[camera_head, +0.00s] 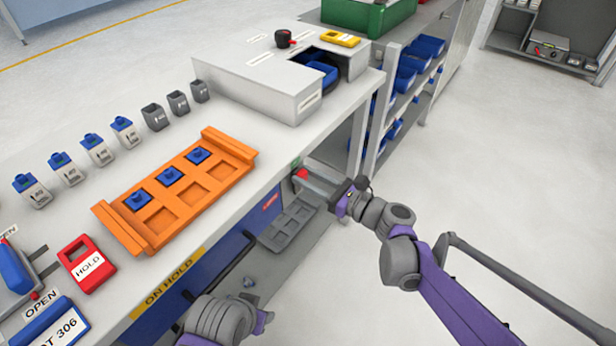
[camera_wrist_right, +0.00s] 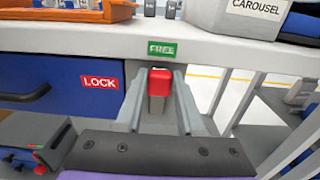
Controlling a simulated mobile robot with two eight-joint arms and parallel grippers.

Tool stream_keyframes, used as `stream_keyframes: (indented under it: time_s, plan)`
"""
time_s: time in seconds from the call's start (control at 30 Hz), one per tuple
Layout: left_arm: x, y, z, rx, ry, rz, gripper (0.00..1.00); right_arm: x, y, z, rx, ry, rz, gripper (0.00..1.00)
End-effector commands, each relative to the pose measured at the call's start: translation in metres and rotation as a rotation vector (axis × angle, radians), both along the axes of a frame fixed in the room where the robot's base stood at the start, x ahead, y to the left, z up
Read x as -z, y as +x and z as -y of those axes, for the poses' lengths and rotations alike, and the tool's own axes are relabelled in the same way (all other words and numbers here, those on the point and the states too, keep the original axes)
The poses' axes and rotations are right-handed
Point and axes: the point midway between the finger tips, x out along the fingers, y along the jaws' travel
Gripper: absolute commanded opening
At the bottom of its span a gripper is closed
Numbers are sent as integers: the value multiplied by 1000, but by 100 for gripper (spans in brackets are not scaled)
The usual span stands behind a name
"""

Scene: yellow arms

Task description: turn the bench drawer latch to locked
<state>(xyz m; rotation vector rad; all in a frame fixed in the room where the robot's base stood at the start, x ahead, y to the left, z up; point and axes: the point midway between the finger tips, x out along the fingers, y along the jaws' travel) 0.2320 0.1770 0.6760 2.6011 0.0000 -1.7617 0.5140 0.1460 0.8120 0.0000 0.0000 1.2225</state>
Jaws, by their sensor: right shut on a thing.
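The red latch (camera_wrist_right: 158,84) is on the front of the bench, right of the blue drawer (camera_wrist_right: 62,100). It stands upright, below the green FREE label (camera_wrist_right: 163,49); the red LOCK label (camera_wrist_right: 100,82) is to its left on the drawer side. My right gripper (camera_wrist_right: 160,108) is shut on the latch, one finger on each side of it. In the head view my right gripper (camera_head: 318,183) reaches the bench front from the right, and the red latch (camera_head: 301,173) shows at its tips. Part of my left arm shows at the bottom; its fingers do not show.
The bench top holds an orange tray (camera_head: 152,240) with blue pieces, several small bins, and a grey carousel housing (camera_head: 240,90) above the latch. A grey tray (camera_head: 290,226) lies low beneath the bench.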

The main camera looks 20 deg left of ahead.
Motion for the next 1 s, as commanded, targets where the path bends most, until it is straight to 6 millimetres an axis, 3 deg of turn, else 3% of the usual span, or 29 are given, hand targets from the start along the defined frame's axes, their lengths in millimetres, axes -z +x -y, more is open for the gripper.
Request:
stream_keyframes:
  time_s: [0.67,1.0]
  plan:
    - [-1,0,0,0,0,0,50,0,-2,-1,0,-12,30,0]
    - [-8,-1,0,0,0,2,50,1,-15,-5,-1,-84,229,0]
